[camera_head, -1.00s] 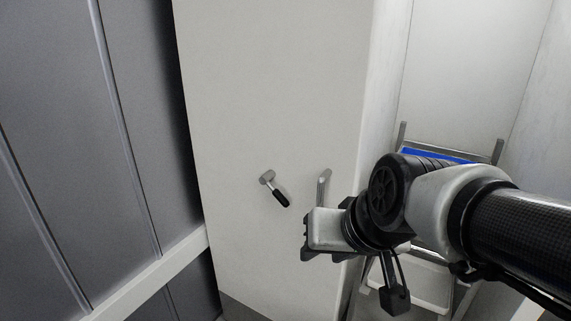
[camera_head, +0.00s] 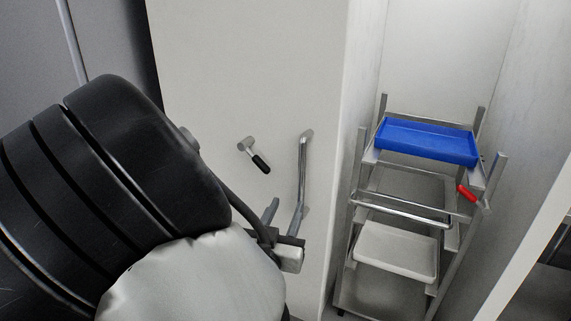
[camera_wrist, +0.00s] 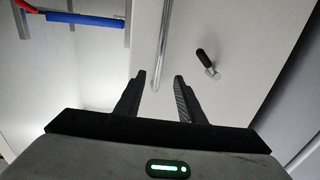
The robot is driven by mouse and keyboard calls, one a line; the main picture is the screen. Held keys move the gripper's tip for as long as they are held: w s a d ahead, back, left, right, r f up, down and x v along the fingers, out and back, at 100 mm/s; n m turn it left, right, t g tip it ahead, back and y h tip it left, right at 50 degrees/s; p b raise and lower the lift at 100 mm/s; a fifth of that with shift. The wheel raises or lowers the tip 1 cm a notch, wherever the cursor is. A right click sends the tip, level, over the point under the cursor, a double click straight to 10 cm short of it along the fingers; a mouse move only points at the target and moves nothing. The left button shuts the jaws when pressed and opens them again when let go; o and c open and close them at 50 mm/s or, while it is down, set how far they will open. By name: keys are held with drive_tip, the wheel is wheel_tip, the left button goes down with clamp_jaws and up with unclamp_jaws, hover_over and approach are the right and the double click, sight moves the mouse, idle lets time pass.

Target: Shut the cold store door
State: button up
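The cold store door (camera_head: 225,60) is a white slab standing open, with the lit interior to its right in the head view. A vertical metal bar handle (camera_head: 303,165) is on its face, left of its right edge. A small latch lever with a black grip (camera_head: 258,160) sits left of the bar. My gripper (camera_head: 284,222) is at the lower end of the bar, partly hidden by my arm. In the wrist view my gripper (camera_wrist: 160,76) is open, and the bar (camera_wrist: 161,50) runs between its two fingertips with gaps on both sides.
Inside the opening stands a metal rack (camera_head: 365,190) with a blue tray (camera_head: 425,152) on top and a white tray (camera_head: 395,250) lower down. A red grip (camera_head: 466,193) is at its right side. Grey wall panels (camera_head: 105,40) are at far left.

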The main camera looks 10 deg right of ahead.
sight(301, 174)
drive_tip(key=b+x, duration=0.1)
drive_tip(key=x, duration=1.6)
drive_tip(key=shift+w+d, duration=0.1)
drive_tip(key=shift+d, duration=0.05)
drive_tip(key=shift+c, duration=0.5)
clamp_jaws()
